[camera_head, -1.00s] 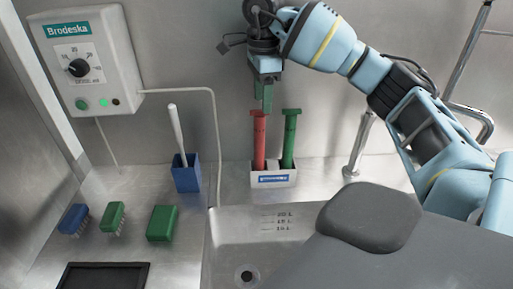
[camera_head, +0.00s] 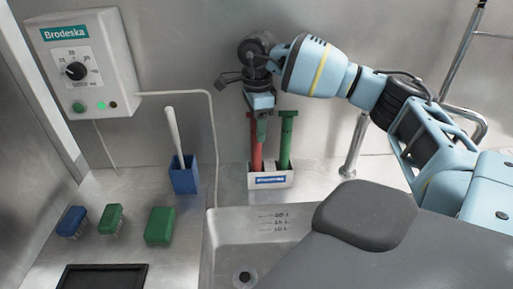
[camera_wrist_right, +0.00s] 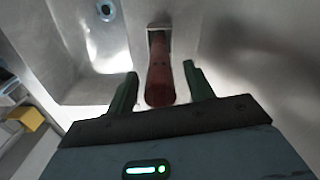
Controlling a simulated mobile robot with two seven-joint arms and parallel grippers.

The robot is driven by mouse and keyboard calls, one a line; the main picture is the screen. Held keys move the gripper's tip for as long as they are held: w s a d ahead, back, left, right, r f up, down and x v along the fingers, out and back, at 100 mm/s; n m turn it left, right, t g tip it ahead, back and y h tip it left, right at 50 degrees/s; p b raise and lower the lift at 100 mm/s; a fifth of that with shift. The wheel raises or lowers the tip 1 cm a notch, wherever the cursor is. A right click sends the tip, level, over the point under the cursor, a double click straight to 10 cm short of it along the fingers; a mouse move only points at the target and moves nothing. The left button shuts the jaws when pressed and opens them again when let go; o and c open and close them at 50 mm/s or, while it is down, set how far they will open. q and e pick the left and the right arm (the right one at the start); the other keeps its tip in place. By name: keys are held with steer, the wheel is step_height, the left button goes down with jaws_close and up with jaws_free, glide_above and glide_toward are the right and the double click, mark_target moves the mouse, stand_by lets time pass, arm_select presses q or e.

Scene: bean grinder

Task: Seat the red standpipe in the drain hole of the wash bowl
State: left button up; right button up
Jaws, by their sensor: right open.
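The red standpipe (camera_head: 256,150) stands upright in a white holder (camera_head: 289,179) behind the wash bowl. My right gripper (camera_head: 262,128) points down at the standpipe's top and partly hides it. In the right wrist view the open fingers (camera_wrist_right: 155,92) lie on either side of the red standpipe (camera_wrist_right: 160,80), with a gap showing on each side. The wash bowl (camera_head: 232,230) is in front of the holder. Its dark drain hole (camera_head: 244,278) is near the bottom edge; a round hole also shows in the right wrist view (camera_wrist_right: 106,11). My left gripper is not in view.
A green standpipe (camera_head: 287,140) stands beside the red one in the same holder. A blue pot with a white handle (camera_head: 184,177), brushes (camera_head: 110,217) and a green block (camera_head: 160,226) are on the left counter. A metal pipe (camera_head: 354,150) rises right of the holder.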

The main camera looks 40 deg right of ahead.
jaws_close()
steer(key=shift+r, duration=0.1)
stand_by(0.3)
